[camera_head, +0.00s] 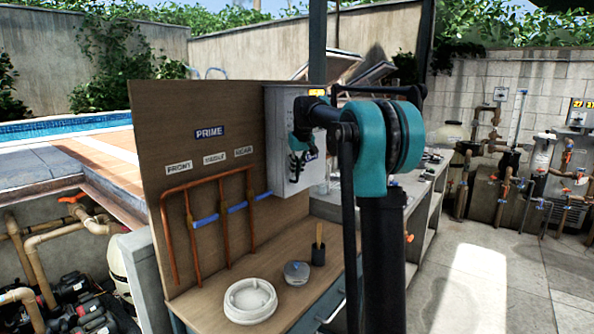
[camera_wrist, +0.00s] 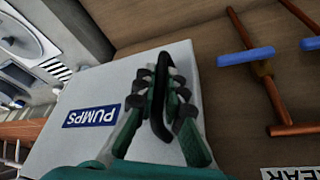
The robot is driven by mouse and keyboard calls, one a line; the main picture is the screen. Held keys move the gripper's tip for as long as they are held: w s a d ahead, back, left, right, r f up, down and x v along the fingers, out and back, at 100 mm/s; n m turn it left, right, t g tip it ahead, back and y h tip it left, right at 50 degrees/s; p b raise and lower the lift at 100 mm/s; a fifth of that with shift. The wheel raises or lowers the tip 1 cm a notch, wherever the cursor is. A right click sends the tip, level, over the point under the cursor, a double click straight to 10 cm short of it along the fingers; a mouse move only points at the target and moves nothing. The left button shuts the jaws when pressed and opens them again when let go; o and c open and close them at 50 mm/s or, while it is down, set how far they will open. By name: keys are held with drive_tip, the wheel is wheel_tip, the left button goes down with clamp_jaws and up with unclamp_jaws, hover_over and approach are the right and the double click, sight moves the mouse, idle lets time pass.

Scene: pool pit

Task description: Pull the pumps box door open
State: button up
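The pumps box (camera_head: 281,115) is a light grey box on the upright wooden board. In the wrist view its pale face (camera_wrist: 75,150) carries a blue PUMPS label (camera_wrist: 92,116). Its door looks closed, with no gap showing. A black loop-shaped handle (camera_wrist: 164,62) stands out from the door. My gripper (camera_wrist: 160,90), teal with dark pads, is at the handle, one finger on each side. I cannot tell whether the pads touch it. In the head view my gripper (camera_head: 299,150) is in front of the box, partly hidden by my arm.
Copper pipes with blue parts (camera_head: 207,221) run along the board left of the box. On the wooden bench (camera_head: 215,285) are a white ring (camera_head: 250,300), a clear round lid (camera_head: 296,272) and a dark cup (camera_head: 318,255). Paved floor (camera_head: 480,265) lies open at right.

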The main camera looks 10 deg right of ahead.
clamp_jaws()
drive_tip(key=s+d+n+g+y, duration=0.1)
drive_tip(key=s+d+n, duration=0.25)
drive_tip(key=d, duration=0.45)
drive_tip(key=s+d+n+y, duration=0.2)
drive_tip(key=d+n, duration=0.2)
drive_tip(key=d, duration=0.4)
drive_tip(key=w+d+n+g, duration=0.1)
drive_tip(key=w+d+n, duration=0.2)
drive_tip(key=d, duration=1.4)
drive_tip(key=shift+w, duration=1.7)
drive_tip(key=shift+d, duration=0.1)
